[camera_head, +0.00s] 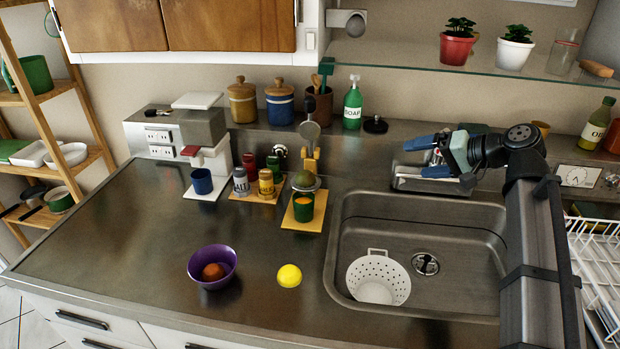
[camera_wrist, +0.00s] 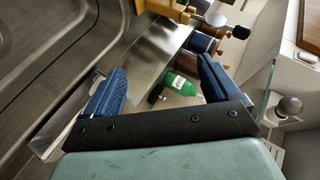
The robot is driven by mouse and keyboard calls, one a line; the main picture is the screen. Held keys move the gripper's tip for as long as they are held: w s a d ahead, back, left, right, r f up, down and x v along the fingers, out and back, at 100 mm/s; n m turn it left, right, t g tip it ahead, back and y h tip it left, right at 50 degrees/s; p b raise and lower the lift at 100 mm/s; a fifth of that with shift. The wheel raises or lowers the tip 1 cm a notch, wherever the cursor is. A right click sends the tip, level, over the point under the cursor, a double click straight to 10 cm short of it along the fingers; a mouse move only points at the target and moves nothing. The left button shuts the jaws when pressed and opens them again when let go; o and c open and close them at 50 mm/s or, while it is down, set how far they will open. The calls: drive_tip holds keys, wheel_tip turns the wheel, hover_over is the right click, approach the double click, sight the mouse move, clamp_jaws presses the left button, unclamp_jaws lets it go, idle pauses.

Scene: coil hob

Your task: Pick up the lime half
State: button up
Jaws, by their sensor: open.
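A small rounded green thing (camera_head: 303,180), which looks like the lime half, sits on the yellow press behind the sink's left corner, above a green cup (camera_head: 303,208). A bright yellow round piece (camera_head: 289,275) lies on the counter left of the sink; I cannot tell whether it is a cut fruit half. My gripper (camera_head: 427,157) is open and empty above the back of the sink, well right of both. In the wrist view, the blue fingers of my gripper (camera_wrist: 160,85) stand wide apart. No lime half is clear there.
A purple bowl (camera_head: 212,267) with a reddish-brown round thing stands left of the yellow piece. A white colander (camera_head: 377,279) is in the sink. The soap bottle (camera_head: 353,103) stands at the back wall; it also shows beyond my fingers in the wrist view (camera_wrist: 181,84).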

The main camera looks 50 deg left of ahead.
drive_tip(key=s+a+n+h, duration=0.45)
drive_tip(key=s+a, duration=0.25)
drive_tip(key=a, duration=0.2)
drive_tip(key=n+t+h, duration=0.3)
drive_tip(key=n, duration=0.2)
approach(307, 174)
drive_tip(key=x, duration=0.9)
drive_tip(key=shift+f, duration=0.25)
drive_tip(key=shift+c, duration=0.2)
drive_tip(key=c, duration=1.2)
wheel_tip(307, 174, up, 10)
drive_tip(key=shift+r, duration=0.1)
